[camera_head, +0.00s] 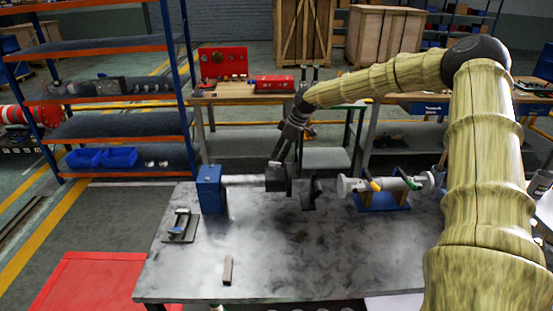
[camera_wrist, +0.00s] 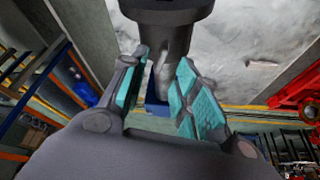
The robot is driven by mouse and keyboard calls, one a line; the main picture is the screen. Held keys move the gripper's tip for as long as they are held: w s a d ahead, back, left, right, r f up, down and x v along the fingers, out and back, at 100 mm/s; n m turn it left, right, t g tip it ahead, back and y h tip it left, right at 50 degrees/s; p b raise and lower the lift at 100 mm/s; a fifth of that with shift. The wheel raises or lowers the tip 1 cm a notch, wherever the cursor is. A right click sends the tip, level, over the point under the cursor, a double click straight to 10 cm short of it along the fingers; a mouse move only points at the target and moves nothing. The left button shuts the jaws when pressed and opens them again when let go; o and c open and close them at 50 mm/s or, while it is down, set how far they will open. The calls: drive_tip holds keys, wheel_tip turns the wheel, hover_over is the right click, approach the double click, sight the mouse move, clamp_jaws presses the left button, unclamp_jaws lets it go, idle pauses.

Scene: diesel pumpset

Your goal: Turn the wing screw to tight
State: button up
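My gripper (camera_head: 277,161) reaches down to a dark block (camera_head: 279,180) on the grey shaft (camera_head: 244,180) that runs right from a blue box (camera_head: 210,189). In the wrist view, my gripper's two teal-padded fingers (camera_wrist: 163,80) stand apart, on either side of a narrow grey piece (camera_wrist: 165,76) below a dark round body (camera_wrist: 166,10). I cannot tell whether the pads touch this piece. I cannot pick out the wing screw for certain; the grey piece may be part of it. My fingers partly cover this spot in the head view.
The grey table (camera_head: 330,250) bears a dark stand (camera_head: 311,194) just right of the block, a blue-based fixture (camera_head: 382,201) farther right, a small clamp-like device (camera_head: 180,226) at left and a small brown block (camera_head: 228,270) in front. The table's front middle is mostly clear.

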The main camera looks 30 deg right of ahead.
sight(275, 166)
drive_tip(key=shift+p+x, duration=0.7)
drive_tip(key=shift+x, duration=1.6)
clamp_jaws()
